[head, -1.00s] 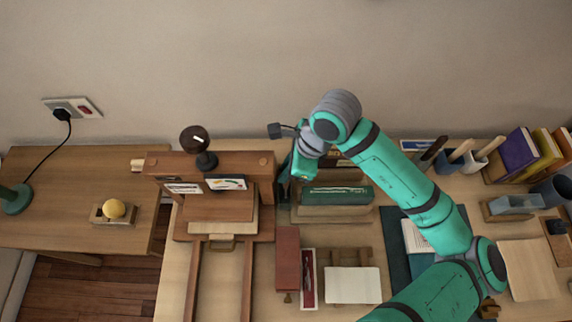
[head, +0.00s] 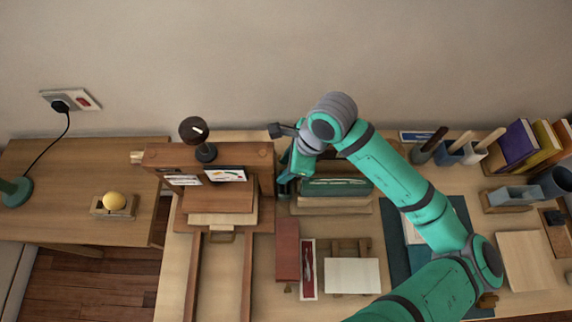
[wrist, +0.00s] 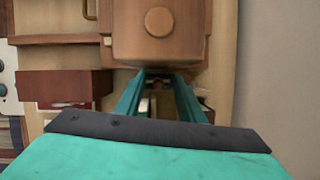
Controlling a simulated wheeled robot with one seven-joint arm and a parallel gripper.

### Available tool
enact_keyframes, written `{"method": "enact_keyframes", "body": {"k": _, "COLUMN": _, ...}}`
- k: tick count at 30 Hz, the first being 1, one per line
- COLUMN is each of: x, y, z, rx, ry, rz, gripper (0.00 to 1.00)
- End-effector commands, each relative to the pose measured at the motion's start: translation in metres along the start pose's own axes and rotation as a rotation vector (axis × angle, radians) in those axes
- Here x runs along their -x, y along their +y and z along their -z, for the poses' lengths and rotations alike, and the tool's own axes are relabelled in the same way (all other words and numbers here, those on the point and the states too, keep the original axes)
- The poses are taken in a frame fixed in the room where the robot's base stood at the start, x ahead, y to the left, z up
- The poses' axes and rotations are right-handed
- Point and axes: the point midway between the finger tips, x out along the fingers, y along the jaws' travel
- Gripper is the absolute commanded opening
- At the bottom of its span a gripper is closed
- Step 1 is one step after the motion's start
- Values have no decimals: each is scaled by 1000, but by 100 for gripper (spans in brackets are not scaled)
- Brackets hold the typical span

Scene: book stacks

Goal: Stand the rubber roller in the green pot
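My gripper (head: 284,187) points down between the brown wooden press (head: 200,162) and a stack with a green book (head: 336,187). In the wrist view the teal fingers of my gripper (wrist: 160,82) are apart, just beside the press's wooden top. A small dark reddish thing shows between their tips; I cannot tell what it is or that it is held. A dark greenish pot (head: 419,157) stands at the back right with a dark handle (head: 435,138) in it; its exact colour is hard to tell. I cannot make out the rubber roller for sure.
Two more pots, one blue-grey (head: 447,158) and one pale (head: 471,157), hold wooden handles. Upright books (head: 518,147) stand at the far right. A dark round-topped object (head: 194,130) rises from the press. A red block (head: 287,247) lies in front of my gripper.

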Motion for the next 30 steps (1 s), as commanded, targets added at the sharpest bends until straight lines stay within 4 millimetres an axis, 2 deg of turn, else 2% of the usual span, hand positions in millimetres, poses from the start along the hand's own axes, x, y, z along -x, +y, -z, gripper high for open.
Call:
{"method": "enact_keyframes", "body": {"k": 8, "x": 1, "y": -1, "z": 1, "rx": -2, "ry": 0, "rz": 2, "gripper": 37}}
{"method": "enact_keyframes", "body": {"k": 13, "x": 12, "y": -1, "z": 2, "rx": -3, "ry": 1, "rz": 5, "gripper": 37}}
{"method": "enact_keyframes", "body": {"k": 24, "x": 78, "y": -1, "z": 1, "rx": 0, "ry": 3, "rz": 4, "gripper": 37}}
{"method": "enact_keyframes", "body": {"k": 30, "x": 101, "y": 0, "z": 1, "rx": -1, "ry": 1, "rz": 1, "gripper": 37}}
